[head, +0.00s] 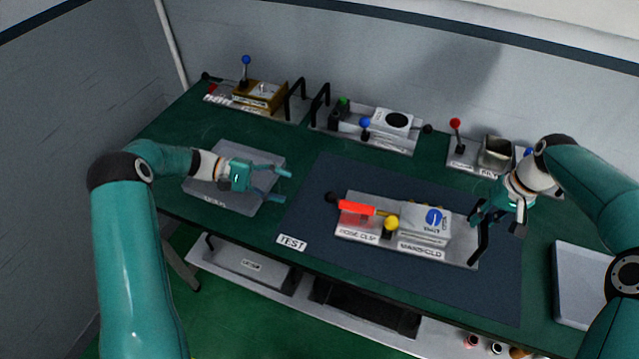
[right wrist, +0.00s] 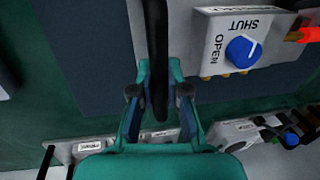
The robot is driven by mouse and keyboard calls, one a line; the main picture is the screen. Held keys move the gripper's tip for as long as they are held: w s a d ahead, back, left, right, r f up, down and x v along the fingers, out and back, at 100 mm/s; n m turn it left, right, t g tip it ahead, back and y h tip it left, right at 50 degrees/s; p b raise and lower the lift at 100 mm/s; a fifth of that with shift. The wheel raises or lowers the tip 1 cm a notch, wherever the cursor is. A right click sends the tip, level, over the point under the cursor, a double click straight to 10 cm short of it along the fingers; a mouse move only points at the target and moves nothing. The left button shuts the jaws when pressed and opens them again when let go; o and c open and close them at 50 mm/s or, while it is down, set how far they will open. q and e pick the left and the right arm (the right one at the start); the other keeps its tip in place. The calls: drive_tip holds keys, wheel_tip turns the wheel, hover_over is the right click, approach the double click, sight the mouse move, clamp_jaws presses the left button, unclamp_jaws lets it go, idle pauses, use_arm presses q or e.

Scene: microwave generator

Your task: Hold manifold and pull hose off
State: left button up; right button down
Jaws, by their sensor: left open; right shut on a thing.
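The manifold (head: 424,222) is a white block with a blue dial, on a grey plate labelled "HOSE CLIP" and "MANIFOLD". The orange-red hose (head: 357,208) runs from its left side, with a black end at the far left. A yellow ball (head: 391,223) stands in front of where they meet. My right gripper (head: 483,216) is shut on the black handle (head: 482,243) at the plate's right end. The right wrist view shows this handle (right wrist: 156,50) between the fingers, with the dial (right wrist: 243,51) beside it. My left gripper (head: 286,185) is open and empty, left of the hose.
The plate sits on a dark mat (head: 330,256) marked "TEST". A grey tray (head: 225,202) lies under my left gripper. Modules with a blue lever (head: 246,70), a black-topped dial (head: 397,121) and a red lever (head: 456,135) line the back. A pale tray (head: 575,285) is at right.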

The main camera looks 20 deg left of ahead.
drive_tip(key=c, duration=1.1)
unclamp_jaws()
drive_tip(key=shift+w+f, duration=0.1)
drive_tip(key=shift+f, duration=0.1)
drive_tip(key=shift+r, duration=0.1)
drive_tip(key=shift+r, duration=0.1)
drive_tip(key=shift+w+d+r, duration=0.1)
drive_tip(key=shift+d+r, duration=0.3)
drive_tip(key=shift+r, duration=1.5)
drive_tip(key=shift+s+d+r, duration=0.1)
drive_tip(key=shift+d+r, duration=0.25)
drive_tip(key=shift+r, duration=1.55)
drive_tip(key=shift+w+d+r, duration=0.1)
drive_tip(key=shift+d+r, duration=0.3)
drive_tip(key=shift+r, duration=1.5)
